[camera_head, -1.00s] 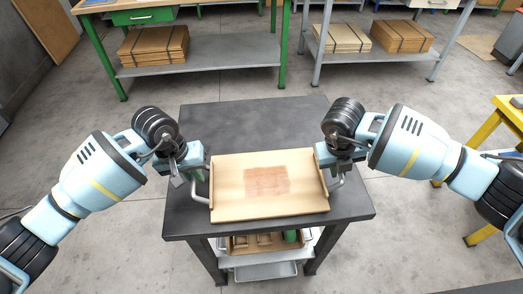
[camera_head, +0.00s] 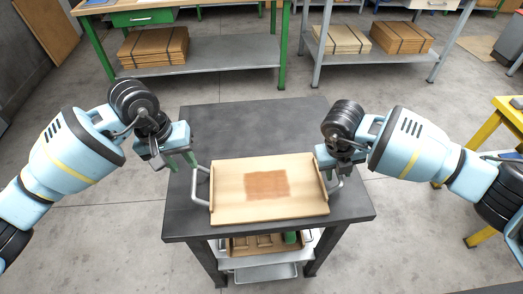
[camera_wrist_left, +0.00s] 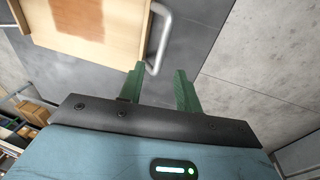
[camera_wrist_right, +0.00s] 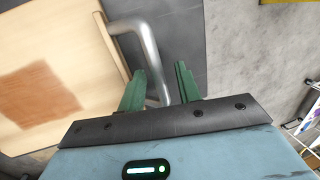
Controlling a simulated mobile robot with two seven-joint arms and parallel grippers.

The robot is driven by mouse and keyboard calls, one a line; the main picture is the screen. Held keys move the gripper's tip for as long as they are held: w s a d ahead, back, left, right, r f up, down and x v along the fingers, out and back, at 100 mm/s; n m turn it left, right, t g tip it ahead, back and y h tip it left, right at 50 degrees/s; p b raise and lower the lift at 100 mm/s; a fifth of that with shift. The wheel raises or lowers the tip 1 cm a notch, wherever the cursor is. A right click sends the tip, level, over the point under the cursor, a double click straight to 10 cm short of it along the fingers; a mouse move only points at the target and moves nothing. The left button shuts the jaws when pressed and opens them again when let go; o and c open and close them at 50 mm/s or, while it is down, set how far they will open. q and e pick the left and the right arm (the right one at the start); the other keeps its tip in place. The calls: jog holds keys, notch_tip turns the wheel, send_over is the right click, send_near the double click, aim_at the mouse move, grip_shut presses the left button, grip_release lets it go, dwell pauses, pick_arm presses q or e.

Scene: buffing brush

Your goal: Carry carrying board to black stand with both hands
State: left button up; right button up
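The wooden carrying board (camera_head: 235,205), with raised side rims and a brown patch, lies on the black stand (camera_head: 250,120), a dark-topped table. It has a metal handle at each end. My left gripper (camera_head: 174,164) is open and empty, above and left of the left handle (camera_head: 201,187). In the left wrist view the handle (camera_wrist_left: 164,38) reaches to the open fingertips (camera_wrist_left: 160,78). My right gripper (camera_head: 334,172) is at the right handle. In the right wrist view its fingers (camera_wrist_right: 160,82) are apart, with the handle (camera_wrist_right: 150,50) passing between them.
A lower shelf (camera_head: 265,272) under the stand holds a wooden tray (camera_head: 240,244) and a green item. Green and grey workbenches (camera_head: 205,75) with bundled boards stand behind. A yellow frame (camera_head: 490,125) is at right. Grey floor is open around the stand.

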pick_arm(q)
jog(key=shift+s+a+r, duration=0.1)
jog(key=shift+a+r, duration=0.1)
jog(key=shift+r, duration=0.95)
jog(key=shift+s+a+r, duration=0.1)
jog(key=shift+a+r, duration=0.1)
jog(key=shift+r, duration=0.9)
pick_arm(e)
jog(key=v, duration=1.2)
jog(key=shift+a+f, duration=0.1)
